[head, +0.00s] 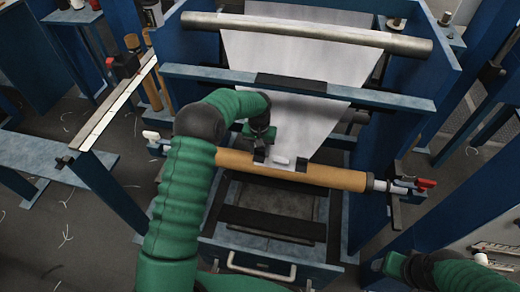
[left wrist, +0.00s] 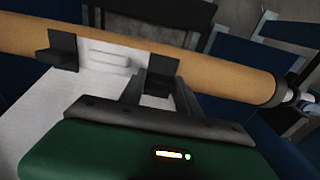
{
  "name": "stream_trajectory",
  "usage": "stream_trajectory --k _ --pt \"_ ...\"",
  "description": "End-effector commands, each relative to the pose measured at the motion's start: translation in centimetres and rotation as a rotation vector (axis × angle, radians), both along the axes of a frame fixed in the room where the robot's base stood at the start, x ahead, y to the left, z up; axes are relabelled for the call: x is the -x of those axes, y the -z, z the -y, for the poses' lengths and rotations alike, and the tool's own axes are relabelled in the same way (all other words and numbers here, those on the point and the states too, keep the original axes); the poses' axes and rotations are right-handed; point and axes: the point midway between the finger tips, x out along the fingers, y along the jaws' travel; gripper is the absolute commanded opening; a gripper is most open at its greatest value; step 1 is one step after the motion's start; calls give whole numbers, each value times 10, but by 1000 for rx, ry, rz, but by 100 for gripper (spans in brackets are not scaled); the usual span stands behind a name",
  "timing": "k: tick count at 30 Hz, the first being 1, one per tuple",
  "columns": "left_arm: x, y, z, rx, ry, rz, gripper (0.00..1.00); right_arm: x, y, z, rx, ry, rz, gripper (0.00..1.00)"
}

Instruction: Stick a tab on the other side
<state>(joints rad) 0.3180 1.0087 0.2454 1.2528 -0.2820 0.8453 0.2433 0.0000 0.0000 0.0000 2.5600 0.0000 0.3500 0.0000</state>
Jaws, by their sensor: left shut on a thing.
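A white sheet (head: 300,75) comes down from the upper roller to a brown roll (head: 335,176), which also crosses the left wrist view (left wrist: 225,75). One black tab (head: 301,164) sits at the sheet's right edge on the roll; it is at the left in the left wrist view (left wrist: 62,52). My left gripper (head: 260,150) is at the sheet's other edge, shut on a second black tab (left wrist: 163,75). This tab lies against the roll; whether it sticks is unclear. A small white bar (head: 281,161) lies between the tabs.
A metal roller (head: 305,33) and a blue crossbar (head: 200,73) span the frame above. Red-tipped fittings (head: 425,184) stand by the roll's right end. A drawer with a pale handle (head: 262,268) is below. My right arm shows at bottom right.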

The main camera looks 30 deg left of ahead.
Motion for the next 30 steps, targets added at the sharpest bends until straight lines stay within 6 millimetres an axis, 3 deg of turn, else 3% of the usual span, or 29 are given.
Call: stream_trajectory --k 30 --pt "-1 17 0 0 0 0 0 0 7 0 0 0 0 61"
